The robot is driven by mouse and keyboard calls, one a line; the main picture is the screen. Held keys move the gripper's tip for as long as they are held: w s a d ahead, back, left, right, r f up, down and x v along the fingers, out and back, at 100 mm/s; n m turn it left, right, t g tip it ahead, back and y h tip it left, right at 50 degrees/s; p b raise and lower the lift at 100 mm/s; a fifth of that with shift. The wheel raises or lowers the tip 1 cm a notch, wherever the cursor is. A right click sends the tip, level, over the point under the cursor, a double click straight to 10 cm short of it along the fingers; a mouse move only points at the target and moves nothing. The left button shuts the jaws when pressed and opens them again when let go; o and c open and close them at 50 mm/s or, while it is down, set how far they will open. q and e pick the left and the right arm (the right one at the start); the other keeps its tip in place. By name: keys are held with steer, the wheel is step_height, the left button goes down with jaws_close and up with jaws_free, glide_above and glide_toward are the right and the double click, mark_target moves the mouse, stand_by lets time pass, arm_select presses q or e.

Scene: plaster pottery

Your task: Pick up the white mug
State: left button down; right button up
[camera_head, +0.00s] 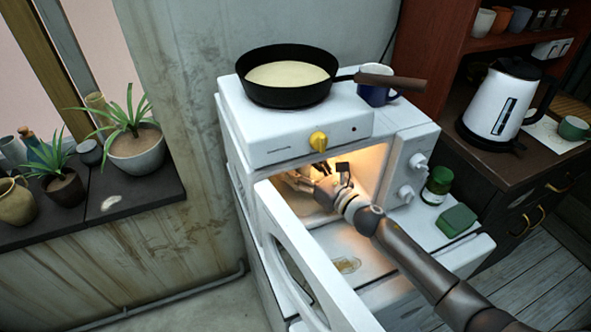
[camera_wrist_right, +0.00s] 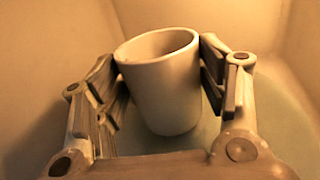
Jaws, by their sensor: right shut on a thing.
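The white mug (camera_wrist_right: 162,85) is in the right wrist view, upright with a slight tilt in the picture, its open rim facing up. It looks cream in the warm light. My right gripper (camera_head: 318,174) reaches inside the lit oven (camera_head: 375,160) of the white stove. Its fingers are on both sides of the mug near the rim, shut on it. In the head view the mug cannot be made out clearly behind my gripper. I cannot tell whether its base is lifted. My left gripper is not in view.
The oven door (camera_head: 297,245) stands open beside my right arm. A black pan (camera_head: 285,95) and a blue mug (camera_head: 373,95) are on the stove top. Oven walls are close around the gripper.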

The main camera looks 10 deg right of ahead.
steer(key=shift+r, duration=0.2)
steer(key=shift+r, duration=0.7)
steer(key=b+v, duration=0.5)
steer(key=v, duration=1.2)
steer(key=shift+s+d+f, duration=0.2)
steer(key=shift+s+f, duration=0.05)
steer(key=shift+s, duration=0.1)
steer(key=shift+s, duration=0.1)
stand_by(0.8)
